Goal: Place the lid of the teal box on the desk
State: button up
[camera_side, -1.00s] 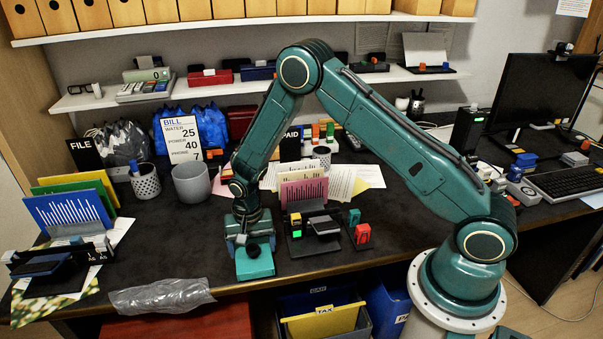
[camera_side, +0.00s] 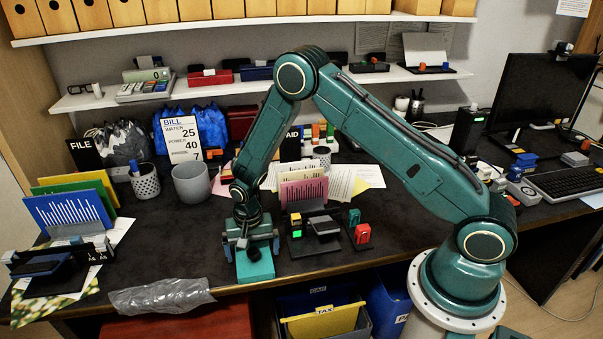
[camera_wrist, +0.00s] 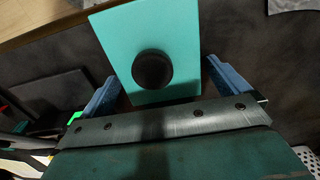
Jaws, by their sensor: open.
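A teal lid (camera_side: 257,268) with a dark round knob lies at the desk's front edge in the side view. In the wrist view the flat teal lid (camera_wrist: 118,45) fills the upper middle, its knob (camera_wrist: 153,70) facing the camera. I cannot tell whether a box body is under it. My gripper (camera_side: 250,240) is right above the lid's rear part, pointing down. In the wrist view the two blue fingers of my gripper (camera_wrist: 161,73) are wide apart, one on each side of the lid, with gaps to it. The lid's rear edge is hidden behind my gripper.
A black stand (camera_side: 325,232) with small coloured items is close to the right of my gripper. A clear plastic bag (camera_side: 160,296) lies at the front edge to the left. A grey cup (camera_side: 191,183) stands behind left. The desk (camera_side: 165,240) is bare to the left.

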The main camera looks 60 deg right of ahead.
jog(key=shift+r, duration=0.15)
notch_tip(320, 180, up, 12)
dwell(0.7)
dwell(0.5)
notch_tip(320, 180, up, 11)
jog(key=n+t, duration=0.1)
jog(key=n, duration=0.1)
send_over(267, 256)
jog(key=s+r+n+t, duration=0.2)
jog(key=s+r, duration=0.5)
jog(key=r, duration=0.2)
jog(key=s+d+r+n+t, duration=0.1)
jog(key=s+r+n, duration=0.1)
jog(key=s, duration=0.6)
jog(key=s+d+r+n+t, duration=0.1)
jog(key=s+r+n, duration=0.2)
jog(key=s, duration=0.6)
jog(key=shift+s+r+t, duration=0.2)
jog(key=shift+s+t, duration=0.1)
